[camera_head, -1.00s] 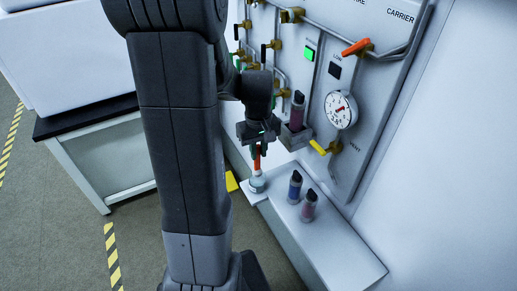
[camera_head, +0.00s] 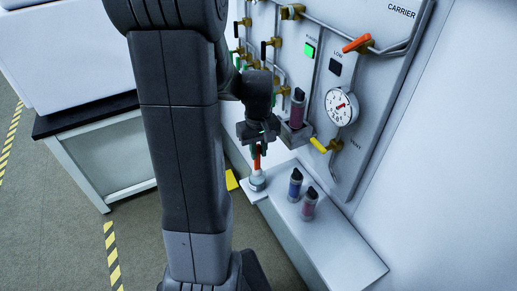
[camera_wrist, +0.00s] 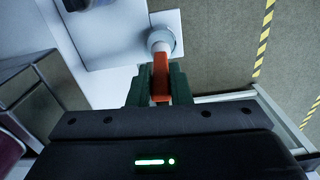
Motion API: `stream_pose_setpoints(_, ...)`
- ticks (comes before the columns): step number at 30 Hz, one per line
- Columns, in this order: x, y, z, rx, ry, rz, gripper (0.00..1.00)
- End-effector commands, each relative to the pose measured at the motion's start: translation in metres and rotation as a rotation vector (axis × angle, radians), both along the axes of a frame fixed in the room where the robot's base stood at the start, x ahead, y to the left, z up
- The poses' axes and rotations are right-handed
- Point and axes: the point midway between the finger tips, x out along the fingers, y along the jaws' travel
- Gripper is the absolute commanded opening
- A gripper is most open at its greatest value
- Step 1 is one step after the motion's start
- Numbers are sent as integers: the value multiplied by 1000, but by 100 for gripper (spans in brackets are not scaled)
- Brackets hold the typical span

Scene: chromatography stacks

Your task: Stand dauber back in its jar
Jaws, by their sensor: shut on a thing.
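The dauber (camera_head: 257,163) has an orange handle and hangs upright below my gripper (camera_head: 257,147). In the wrist view the orange dauber (camera_wrist: 160,78) sits between the green fingers of my gripper (camera_wrist: 160,88), which are shut on it. I cannot tell how deep the tip is in the jar.
Another dark red bottle (camera_head: 297,108) sits in a holder on the panel, near a yellow-handled valve (camera_head: 319,145). A gauge (camera_head: 341,107) is mounted above.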

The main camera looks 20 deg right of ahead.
Motion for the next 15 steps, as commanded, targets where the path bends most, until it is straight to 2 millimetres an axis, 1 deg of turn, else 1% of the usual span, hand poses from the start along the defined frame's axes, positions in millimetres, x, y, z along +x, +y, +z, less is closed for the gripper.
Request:
stream_pose_setpoints(1, 0, 0, -3, 0, 0, 0, 0)
stream_pose_setpoints(15, 0, 0, -20, 0, -1, 0, 0)
